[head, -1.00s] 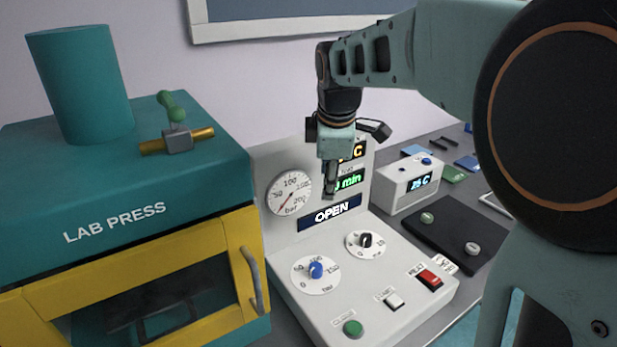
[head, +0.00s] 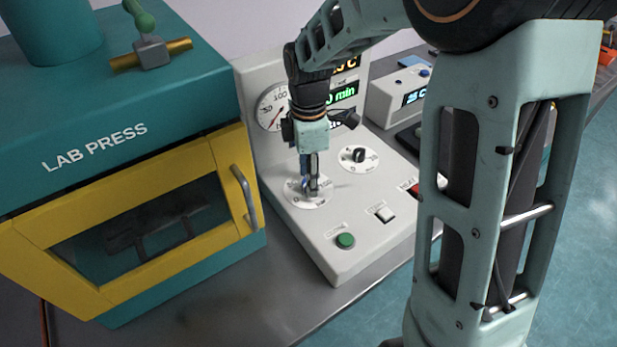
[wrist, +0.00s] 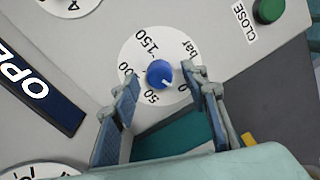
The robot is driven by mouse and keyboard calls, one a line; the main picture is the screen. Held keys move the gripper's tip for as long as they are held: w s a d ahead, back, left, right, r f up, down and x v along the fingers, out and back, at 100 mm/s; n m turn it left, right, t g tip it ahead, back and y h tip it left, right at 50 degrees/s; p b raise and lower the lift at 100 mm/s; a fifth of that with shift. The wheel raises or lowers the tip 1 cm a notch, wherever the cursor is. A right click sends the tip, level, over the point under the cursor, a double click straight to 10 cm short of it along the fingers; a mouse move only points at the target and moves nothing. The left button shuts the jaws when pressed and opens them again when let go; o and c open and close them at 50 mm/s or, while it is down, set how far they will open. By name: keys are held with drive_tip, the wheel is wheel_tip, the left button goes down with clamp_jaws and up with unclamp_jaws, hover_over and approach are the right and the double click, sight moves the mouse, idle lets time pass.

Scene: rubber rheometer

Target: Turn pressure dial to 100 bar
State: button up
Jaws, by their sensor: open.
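The pressure dial is a blue knob (wrist: 160,74) on a round white scale plate (wrist: 134,56) marked 50, 100, 150 and bar. In the wrist view its white mark points to the lower right, toward the 0 end. My gripper (head: 309,189) points down over this dial, and in the head view it hides most of the knob. In the wrist view the open fingers (wrist: 160,80) stand on either side of the knob, with gaps visible; I cannot tell how far down they reach. The round pressure gauge (head: 268,108) is partly hidden by my arm; its red needle points lower left.
A second dial with a black knob (head: 359,155) sits to the right.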

drive_tip(key=shift+f, duration=0.5)
drive_tip(key=shift+c, duration=0.2)
clamp_jaws()
